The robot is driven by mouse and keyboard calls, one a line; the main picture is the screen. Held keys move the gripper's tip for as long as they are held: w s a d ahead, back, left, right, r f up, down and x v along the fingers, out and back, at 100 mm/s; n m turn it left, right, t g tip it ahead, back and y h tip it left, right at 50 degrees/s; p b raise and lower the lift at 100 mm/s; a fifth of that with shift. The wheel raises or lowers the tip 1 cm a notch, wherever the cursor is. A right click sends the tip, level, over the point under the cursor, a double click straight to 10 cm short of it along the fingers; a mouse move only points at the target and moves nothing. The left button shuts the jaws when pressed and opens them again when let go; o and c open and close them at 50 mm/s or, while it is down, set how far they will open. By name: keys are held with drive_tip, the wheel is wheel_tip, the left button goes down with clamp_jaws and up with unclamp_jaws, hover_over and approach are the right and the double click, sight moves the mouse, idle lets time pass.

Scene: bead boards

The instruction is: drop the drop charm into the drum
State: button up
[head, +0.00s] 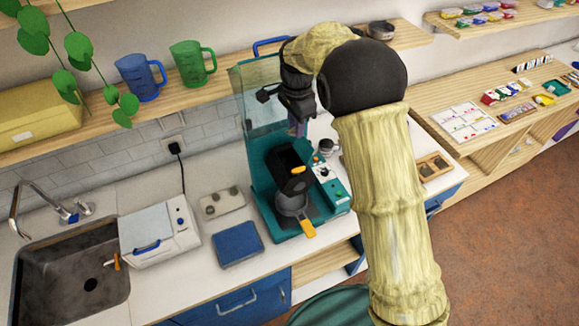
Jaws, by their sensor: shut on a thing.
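My gripper (297,128) points down over the back of the teal machine (262,190), in front of its clear guard panel. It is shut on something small. The fingers and the picture's size hide its shape, so I cannot make out the drop charm clearly. Below the gripper, inside the machine, is a dark drum-like body (284,160) with an orange part (298,170). I take it for the drum; its opening is not clear. My gripper is above it and apart from it.
A grey cup (290,203) with an orange handle sits at the machine's front. A control panel (330,183) is on its right. A blue pad (238,244), a white box (160,235) and a sink (75,285) lie left. Blue (140,78) and green (192,63) jugs stand on the shelf.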

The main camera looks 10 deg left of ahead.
wheel_tip(320, 180, down, 4)
drive_tip(key=b, duration=0.3)
drive_tip(key=shift+f, duration=0.25)
drive_tip(key=o, duration=1)
drive_tip(key=shift+o, duration=0.2)
wheel_tip(320, 180, up, 8)
drive_tip(key=shift+f+b, duration=0.25)
drive_tip(key=shift+b, duration=0.9)
drive_tip(key=shift+d, duration=0.15)
